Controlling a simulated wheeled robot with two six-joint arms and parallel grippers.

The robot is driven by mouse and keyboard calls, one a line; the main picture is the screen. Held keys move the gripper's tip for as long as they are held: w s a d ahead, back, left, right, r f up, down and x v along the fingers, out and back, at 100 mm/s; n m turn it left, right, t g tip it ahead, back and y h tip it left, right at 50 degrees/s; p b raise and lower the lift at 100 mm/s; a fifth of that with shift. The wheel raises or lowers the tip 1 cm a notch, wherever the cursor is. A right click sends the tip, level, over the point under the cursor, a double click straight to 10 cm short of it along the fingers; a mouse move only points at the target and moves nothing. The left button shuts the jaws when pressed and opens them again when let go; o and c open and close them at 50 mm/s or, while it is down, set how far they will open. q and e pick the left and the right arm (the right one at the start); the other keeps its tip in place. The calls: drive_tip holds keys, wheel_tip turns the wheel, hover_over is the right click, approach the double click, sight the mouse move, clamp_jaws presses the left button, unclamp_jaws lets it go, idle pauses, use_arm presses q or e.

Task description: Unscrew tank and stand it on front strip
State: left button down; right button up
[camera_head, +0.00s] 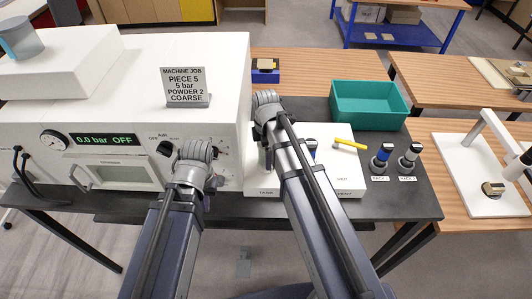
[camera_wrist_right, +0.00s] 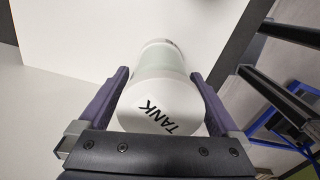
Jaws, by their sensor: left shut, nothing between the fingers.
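In the right wrist view the tank (camera_wrist_right: 160,88), a pale cylinder with "TANK" on its near end, lies between the two fingers of my right gripper (camera_wrist_right: 160,78). Its far end meets a white surface. The fingers stand on both sides of it with thin gaps near the tips, so they look open around it. In the head view my right wrist and arm hide the tank. My left gripper (camera_head: 203,183) is shut and empty in front of the white machine's dial panel. The white block (camera_head: 345,185) beside the machine carries a "TANK" label on its front edge.
The white machine (camera_head: 225,75) reads "0.0 bar OFF" and bears a job card (camera_head: 185,88).

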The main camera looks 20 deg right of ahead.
wheel_tip(320, 180, up, 4)
drive_tip(key=p, duration=0.3)
drive_tip(key=shift+d+f+p, duration=0.1)
drive_tip(key=shift+f+p, duration=0.05)
drive_tip(key=shift+p, duration=0.2)
drive_tip(key=shift+f, duration=0.1)
